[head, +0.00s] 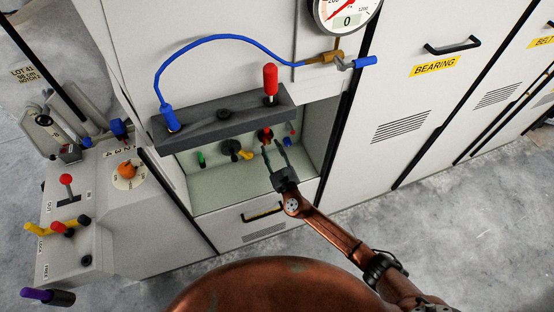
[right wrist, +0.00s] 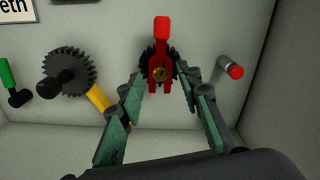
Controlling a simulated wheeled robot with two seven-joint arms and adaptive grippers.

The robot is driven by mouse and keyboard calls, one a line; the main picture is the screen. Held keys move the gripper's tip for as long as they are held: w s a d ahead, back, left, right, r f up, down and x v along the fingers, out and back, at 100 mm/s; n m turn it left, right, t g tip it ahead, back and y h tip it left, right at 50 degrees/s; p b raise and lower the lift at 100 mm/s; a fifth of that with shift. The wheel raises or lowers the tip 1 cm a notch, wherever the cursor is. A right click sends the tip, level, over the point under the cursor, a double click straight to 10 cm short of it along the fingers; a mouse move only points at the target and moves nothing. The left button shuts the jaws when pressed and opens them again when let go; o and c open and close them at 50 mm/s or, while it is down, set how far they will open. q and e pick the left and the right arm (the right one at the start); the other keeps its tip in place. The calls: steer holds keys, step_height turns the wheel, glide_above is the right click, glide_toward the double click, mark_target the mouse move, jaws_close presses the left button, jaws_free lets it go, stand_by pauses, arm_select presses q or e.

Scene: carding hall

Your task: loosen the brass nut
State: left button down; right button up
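In the head view my right gripper (head: 274,146) is in front of the recess, near the red piece (head: 265,134); the nut is too small to make out there. My left gripper is not in view.
Left of the wheel are a larger gear (right wrist: 68,75) with a yellow bar (right wrist: 98,98) and a green-handled part (right wrist: 8,78). A red-tipped grey peg (right wrist: 231,68) stands close on the right. A dark ledge (head: 190,125) with a red lever (head: 270,80) overhangs the recess.

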steer(key=v, duration=1)
steer(key=shift+s+d, duration=0.15)
steer(key=shift+s, duration=0.2)
steer(key=shift+r, duration=0.1)
